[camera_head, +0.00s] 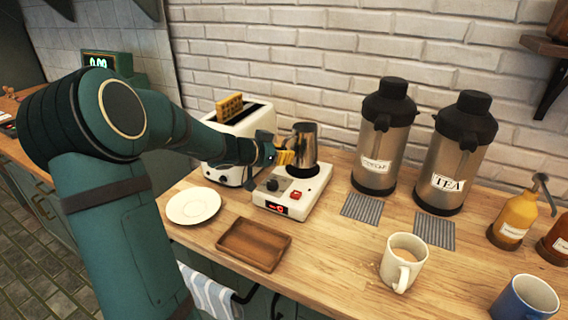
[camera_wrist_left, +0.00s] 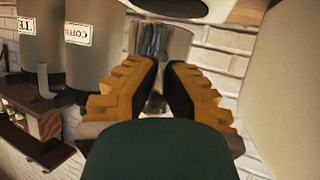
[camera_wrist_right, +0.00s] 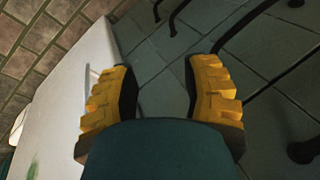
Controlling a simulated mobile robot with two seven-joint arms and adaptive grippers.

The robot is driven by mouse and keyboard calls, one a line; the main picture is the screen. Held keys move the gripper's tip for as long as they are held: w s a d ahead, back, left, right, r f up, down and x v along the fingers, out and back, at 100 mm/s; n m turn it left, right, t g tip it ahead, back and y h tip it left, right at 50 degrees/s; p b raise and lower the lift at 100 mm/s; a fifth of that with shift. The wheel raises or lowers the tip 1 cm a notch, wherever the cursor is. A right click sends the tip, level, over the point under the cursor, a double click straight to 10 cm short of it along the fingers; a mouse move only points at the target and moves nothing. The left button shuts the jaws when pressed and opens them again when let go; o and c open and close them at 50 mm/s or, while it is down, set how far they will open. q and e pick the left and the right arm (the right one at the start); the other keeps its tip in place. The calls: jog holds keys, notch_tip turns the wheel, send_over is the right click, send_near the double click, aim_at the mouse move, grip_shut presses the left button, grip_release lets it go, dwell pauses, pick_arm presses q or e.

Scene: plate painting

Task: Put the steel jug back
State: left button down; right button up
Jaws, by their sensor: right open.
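The steel jug (camera_head: 305,146) stands upright over the dark round plate of the white warmer (camera_head: 306,191), at or just above it; I cannot tell if they touch. My left gripper (camera_head: 285,157) is at the jug's left side, its yellow fingers close together around the handle. In the left wrist view the jug (camera_wrist_left: 165,42) shows upside down beyond the fingertips (camera_wrist_left: 164,68), with a grey piece of handle between the fingers. My right gripper (camera_wrist_right: 163,72) is open and empty, away from the counter, over the dark tiled floor.
A toaster (camera_head: 228,140) stands behind my left wrist. A coffee urn (camera_head: 384,140) and a tea urn (camera_head: 453,155) stand right of the warmer. A white plate (camera_head: 193,206), wooden tray (camera_head: 254,245) and filled cream mug (camera_head: 403,262) are in front. Bare counter lies between tray and mug.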

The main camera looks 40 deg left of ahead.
pick_arm(q)
jog(key=shift+f, duration=1.15)
jog(key=shift+f, duration=0.1)
jog(key=c, duration=1.1)
grip_release()
jog(key=shift+c, duration=0.2)
jog(key=shift+s+a+r, duration=0.1)
jog(key=shift+s+r, duration=0.05)
jog(key=shift+r, duration=0.05)
jog(key=d+v, duration=0.1)
jog(key=v, duration=1)
jog(key=shift+s+a+p, duration=0.3)
jog(key=shift+a, duration=0.2)
jog(key=shift+r, duration=0.1)
